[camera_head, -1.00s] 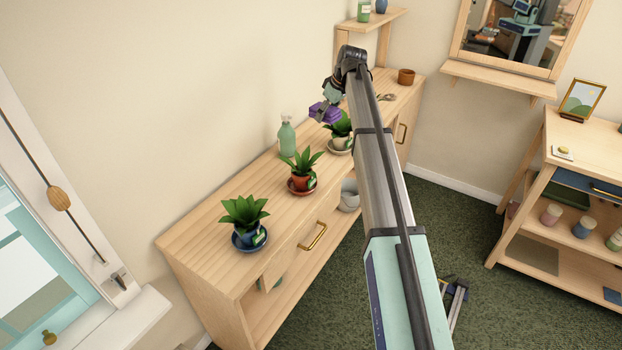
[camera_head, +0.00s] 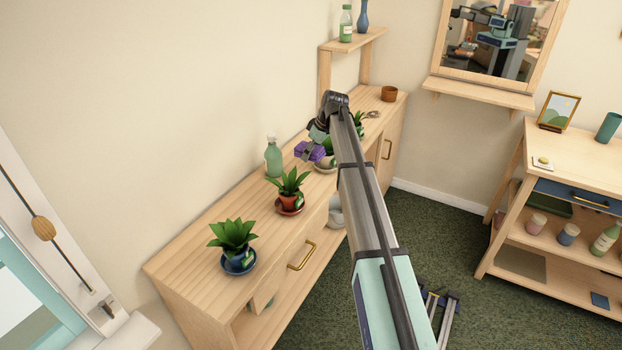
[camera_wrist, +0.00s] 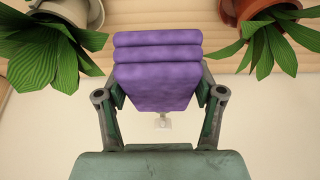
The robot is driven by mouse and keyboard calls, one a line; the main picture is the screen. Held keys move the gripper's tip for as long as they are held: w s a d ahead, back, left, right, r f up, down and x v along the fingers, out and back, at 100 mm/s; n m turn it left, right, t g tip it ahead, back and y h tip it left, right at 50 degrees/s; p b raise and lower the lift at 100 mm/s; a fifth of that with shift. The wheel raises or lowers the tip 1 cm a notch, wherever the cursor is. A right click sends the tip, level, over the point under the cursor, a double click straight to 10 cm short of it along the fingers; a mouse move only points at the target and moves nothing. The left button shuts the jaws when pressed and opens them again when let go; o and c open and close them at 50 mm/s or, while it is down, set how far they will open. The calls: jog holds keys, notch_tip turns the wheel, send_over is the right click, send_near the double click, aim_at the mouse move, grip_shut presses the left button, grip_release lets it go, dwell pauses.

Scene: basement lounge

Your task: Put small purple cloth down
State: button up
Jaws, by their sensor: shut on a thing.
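The small purple cloth (camera_head: 310,151) is held by my gripper (camera_head: 314,147) above the long wooden cabinet (camera_head: 205,240). In the wrist view the cloth (camera_wrist: 158,70) is a folded, layered purple bundle between the two fingers of my gripper (camera_wrist: 160,95). The fingers press on its sides. In the head view the cloth is close to the green spray bottle (camera_head: 273,158) and in front of the middle-back plant. A gap between cloth and cabinet top cannot be judged exactly.
Potted plants stand along the cabinet: one in a blue pot (camera_head: 238,262), one in a terracotta pot (camera_head: 290,202), and others farther back. A brown pot (camera_head: 389,94) stands at the far end. Bare wood shows at the near left end. A wooden shelf unit (camera_head: 535,150) is at right.

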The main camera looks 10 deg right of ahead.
aim_at(309, 185)
notch_tip(309, 185, down, 12)
jog(key=shift+f+p, duration=0.2)
jog(key=shift+p, duration=1)
jog(key=shift+f+b, duration=0.3)
jog(key=shift+f, duration=0.1)
jog(key=shift+f, duration=0.25)
jog(key=o, duration=1.5)
jog(key=shift+c, duration=0.2)
